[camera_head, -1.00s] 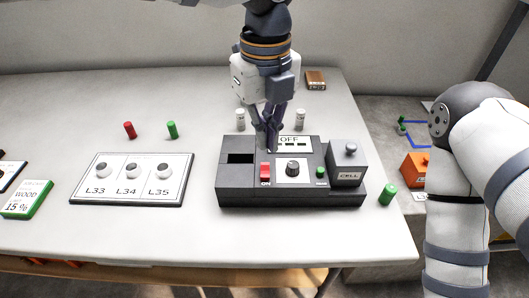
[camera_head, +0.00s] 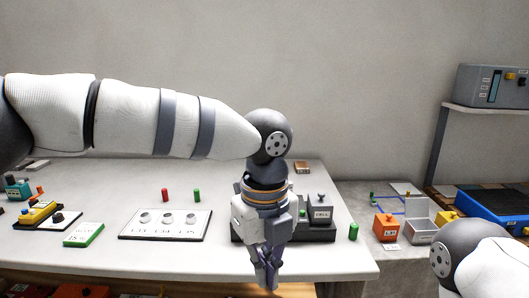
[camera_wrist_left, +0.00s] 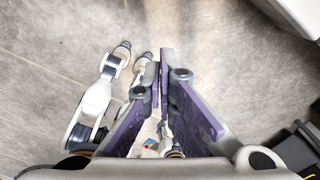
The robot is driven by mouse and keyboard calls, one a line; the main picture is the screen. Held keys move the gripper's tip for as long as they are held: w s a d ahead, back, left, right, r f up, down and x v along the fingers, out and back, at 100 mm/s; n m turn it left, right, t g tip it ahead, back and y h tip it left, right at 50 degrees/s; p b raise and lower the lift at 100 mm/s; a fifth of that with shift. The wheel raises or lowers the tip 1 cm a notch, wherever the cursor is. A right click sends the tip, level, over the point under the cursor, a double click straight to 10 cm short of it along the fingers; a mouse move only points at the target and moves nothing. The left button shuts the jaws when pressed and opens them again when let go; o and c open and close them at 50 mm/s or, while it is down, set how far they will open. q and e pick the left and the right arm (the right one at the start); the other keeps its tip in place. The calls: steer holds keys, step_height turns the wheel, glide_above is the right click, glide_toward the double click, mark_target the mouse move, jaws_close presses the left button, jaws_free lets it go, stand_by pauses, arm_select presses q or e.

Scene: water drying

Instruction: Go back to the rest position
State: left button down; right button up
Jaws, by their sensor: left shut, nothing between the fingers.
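My left arm reaches in from the left in the head view and bends down at the table's front edge. Its left gripper (camera_head: 267,278) hangs fingers down, shut and empty, in front of the dark tester (camera_head: 318,233) and hides much of it. In the left wrist view the purple fingers of the left gripper (camera_wrist_left: 163,72) are together with grey floor beyond them. My right arm shows at the lower right of the head view; its gripper is out of view there.
The white table (camera_head: 85,190) carries a board (camera_head: 165,225) with three knobs, a red cylinder (camera_head: 165,195), green cylinders (camera_head: 353,231) and a green box (camera_head: 83,235). An orange box (camera_head: 386,228) and an open grey box (camera_head: 420,225) stand right of the table.

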arm_select(q)
steer(key=w+a+f+m+t+y, duration=0.1)
steer(key=a+f+m+t+y, duration=0.1)
steer(key=a+f+m, duration=0.4)
steer(key=w+a+f+m+t+y, duration=0.15)
steer(key=a+f+m, duration=0.25)
steer(key=f, duration=0.5)
steer(key=s+a+f+m+t, duration=0.1)
steer(key=s+a+f+m, duration=0.55)
steer(key=f+m, duration=0.5)
steer(key=s+a+f+m+g+h, duration=0.1)
steer(key=s+a+m+g, duration=0.1)
steer(key=s+m, duration=0.4)
steer(key=s+a+f+m+g+h, duration=0.1)
steer(key=s+a+m+g, duration=0.1)
steer(key=s+m, duration=0.5)
steer(key=s+a+f+m+g+h, duration=0.1)
steer(key=s+m, duration=0.6)
steer(key=s, duration=0.8)
steer(key=shift+s+a+f+g, duration=0.25)
steer(key=shift+a+g, duration=0.15)
steer(key=shift+g, duration=0.35)
arm_select(e)
steer(key=shift+w, duration=0.1)
arm_select(q)
steer(key=shift+w+h, duration=0.1)
steer(key=shift+h, duration=0.15)
